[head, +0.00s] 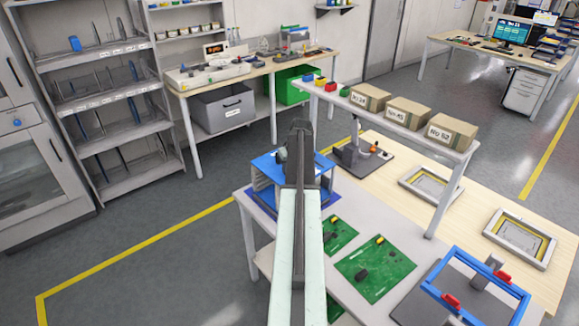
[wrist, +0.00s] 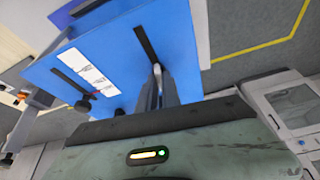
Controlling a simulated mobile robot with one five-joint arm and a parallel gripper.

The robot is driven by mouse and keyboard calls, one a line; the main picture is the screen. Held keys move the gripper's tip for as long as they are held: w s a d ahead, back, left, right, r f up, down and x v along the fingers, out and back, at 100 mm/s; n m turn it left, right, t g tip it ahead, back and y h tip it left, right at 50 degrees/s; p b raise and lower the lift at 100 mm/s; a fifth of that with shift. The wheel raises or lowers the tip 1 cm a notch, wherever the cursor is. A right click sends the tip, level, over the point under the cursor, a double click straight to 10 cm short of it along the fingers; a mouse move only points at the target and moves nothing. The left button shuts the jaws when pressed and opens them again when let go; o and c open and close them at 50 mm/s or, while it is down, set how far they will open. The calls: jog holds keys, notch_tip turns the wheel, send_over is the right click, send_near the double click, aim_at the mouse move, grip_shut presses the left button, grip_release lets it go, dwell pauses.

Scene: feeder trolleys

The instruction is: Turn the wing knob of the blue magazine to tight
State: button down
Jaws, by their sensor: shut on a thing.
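The blue magazine (head: 264,166) stands on the near table in the head view, partly hidden behind my arm. In the wrist view its blue plate (wrist: 110,58) fills the upper middle, with two dark slots and a white label strip (wrist: 88,68). My gripper (wrist: 158,76) reaches up to the plate at the end of the right slot. It is shut on the wing knob there, which the fingers mostly hide, so its angle cannot be told. A black knob (wrist: 83,105) sits at the end of the other slot. In the head view my arm hides the fingertips.
Green circuit boards (head: 374,268) and a blue frame (head: 475,285) lie right of my arm on the table. A raised shelf (head: 400,122) with cardboard boxes (head: 452,131) stands behind. A grey rack (head: 110,105) is at the left, with open floor between.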

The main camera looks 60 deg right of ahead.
jog(key=m+h, duration=0.1)
jog(key=m, duration=0.2)
jog(key=shift+w+a+m+g, duration=0.1)
jog(key=shift+m+g, duration=0.2)
jog(key=m, duration=0.2)
jog(key=m+g+h, duration=0.1)
jog(key=m, duration=0.1)
jog(key=shift+w+m+g, duration=0.15)
jog(key=shift+m+g, duration=0.15)
jog(key=m+g, duration=0.1)
jog(key=m, duration=0.3)
jog(key=shift+w+g+h, duration=0.1)
jog(key=shift+g+h, duration=0.2)
jog(key=shift+g, duration=0.1)
jog(key=shift+m+g, duration=0.7)
jog(key=shift+m, duration=1.3)
jog(key=c, duration=1.5)
grip_release()
jog(key=shift+c, duration=0.2)
jog(key=shift+r, duration=0.15)
